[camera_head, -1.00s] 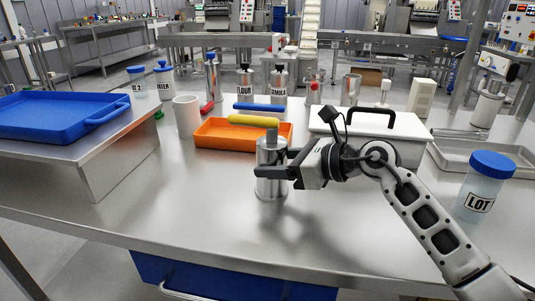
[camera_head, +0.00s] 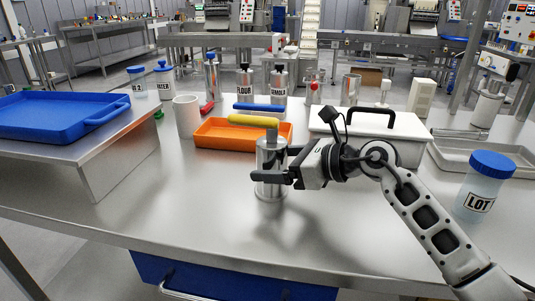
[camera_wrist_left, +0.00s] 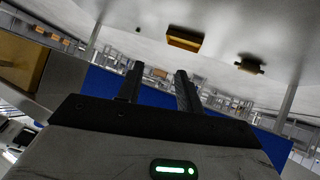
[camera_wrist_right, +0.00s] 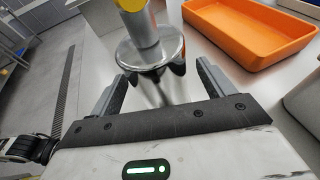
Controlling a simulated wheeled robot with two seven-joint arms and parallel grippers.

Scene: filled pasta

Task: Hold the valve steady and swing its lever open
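The valve (camera_head: 271,160) is a shiny metal cylinder standing upright on the steel table. A short stem on its top carries a yellow lever (camera_head: 252,120), which points left over the orange tray. My right gripper (camera_head: 270,177) comes in from the right, with a finger crossing in front of the valve body. In the right wrist view the fingers stand apart on both sides of the valve (camera_wrist_right: 150,50), with gaps visible beside its body. Only the end of the yellow lever (camera_wrist_right: 130,5) shows there. My left gripper (camera_wrist_left: 158,85) is open and empty, seen only in its wrist view.
The orange tray (camera_head: 213,142) lies just behind the valve. A blue tray (camera_head: 50,117) sits on a raised shelf. The table's front is clear.

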